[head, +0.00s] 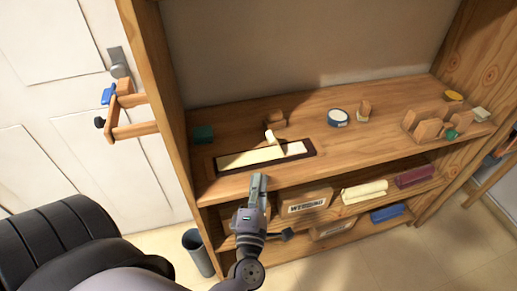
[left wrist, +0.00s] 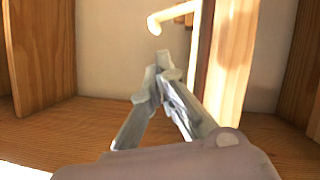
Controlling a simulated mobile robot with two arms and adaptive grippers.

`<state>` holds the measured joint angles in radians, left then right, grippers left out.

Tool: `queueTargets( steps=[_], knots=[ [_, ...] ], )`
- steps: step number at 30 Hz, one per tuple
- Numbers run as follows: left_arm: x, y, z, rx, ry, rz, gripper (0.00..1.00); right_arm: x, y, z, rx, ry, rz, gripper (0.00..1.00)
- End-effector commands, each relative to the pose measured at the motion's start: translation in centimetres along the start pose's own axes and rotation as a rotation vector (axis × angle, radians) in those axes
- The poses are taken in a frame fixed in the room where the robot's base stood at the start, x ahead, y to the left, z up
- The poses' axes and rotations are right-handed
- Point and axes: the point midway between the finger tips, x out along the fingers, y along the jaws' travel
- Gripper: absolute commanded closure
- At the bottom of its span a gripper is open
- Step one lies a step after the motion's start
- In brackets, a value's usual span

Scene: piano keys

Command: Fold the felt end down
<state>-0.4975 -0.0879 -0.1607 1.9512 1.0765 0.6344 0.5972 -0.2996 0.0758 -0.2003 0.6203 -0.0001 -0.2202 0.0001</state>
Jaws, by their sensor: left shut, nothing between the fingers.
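A long cream strip (head: 250,157) lies in a dark-edged tray (head: 312,148) on the shelf's upper board. A short pale piece (head: 270,137), seemingly the raised felt end, stands up at the strip's back edge; I cannot tell exactly how it is attached. My left gripper (head: 259,180) is at the board's front edge, in front of the tray and apart from the raised piece. In the left wrist view its fingers (left wrist: 158,62) meet at the tips and hold nothing. A curled cream piece (left wrist: 172,15) shows beyond them. My right gripper is not in view.
Wooden blocks (head: 274,118), a round blue-and-white tin (head: 338,117) and a dark green block (head: 203,134) stand on the board. Labelled boxes (head: 305,203) and rolled cloth (head: 364,191) are below. The shelf's left upright (head: 160,70) stands left of the tray.

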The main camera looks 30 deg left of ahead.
Motion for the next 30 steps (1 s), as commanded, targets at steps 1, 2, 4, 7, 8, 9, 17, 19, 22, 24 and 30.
queueTargets(
  steps=[1,2,4,7,8,9,17,19,22,24,30],
  knots=[
    [-0.1,-0.2,-1.1,-0.033,0.054,0.006,1.0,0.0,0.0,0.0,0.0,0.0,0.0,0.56],
    [-0.2,-0.3,-1.6,-0.048,0.082,0.01,1.0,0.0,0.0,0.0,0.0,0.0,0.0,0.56],
    [-0.5,-0.6,-2.6,-0.073,0.129,0.016,1.0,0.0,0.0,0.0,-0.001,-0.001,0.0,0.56],
    [-0.3,-0.6,-3.2,-0.089,0.156,0.021,1.0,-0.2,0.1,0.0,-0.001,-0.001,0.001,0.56],
    [-0.1,-0.5,-3.2,-0.089,0.158,0.022,1.0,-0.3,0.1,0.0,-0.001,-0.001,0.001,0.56],
    [0.4,-0.5,-3.3,-0.089,0.158,0.023,1.0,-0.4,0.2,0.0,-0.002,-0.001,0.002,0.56],
    [5.3,0.0,-3.9,-0.085,0.155,0.026,1.0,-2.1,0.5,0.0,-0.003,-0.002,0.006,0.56],
    [6.8,-0.1,-4.2,-0.085,0.154,0.024,1.0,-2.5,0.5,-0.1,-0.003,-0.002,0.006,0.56],
    [8.9,-0.1,-4.5,-0.084,0.154,0.024,1.0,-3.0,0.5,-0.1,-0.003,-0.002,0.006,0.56],
    [9.8,0.0,-4.1,-0.087,0.154,0.022,1.0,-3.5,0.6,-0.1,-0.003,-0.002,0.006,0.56],
    [10.6,0.0,-1.7,-0.087,0.155,0.021,1.0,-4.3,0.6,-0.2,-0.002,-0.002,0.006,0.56]
  ],
)
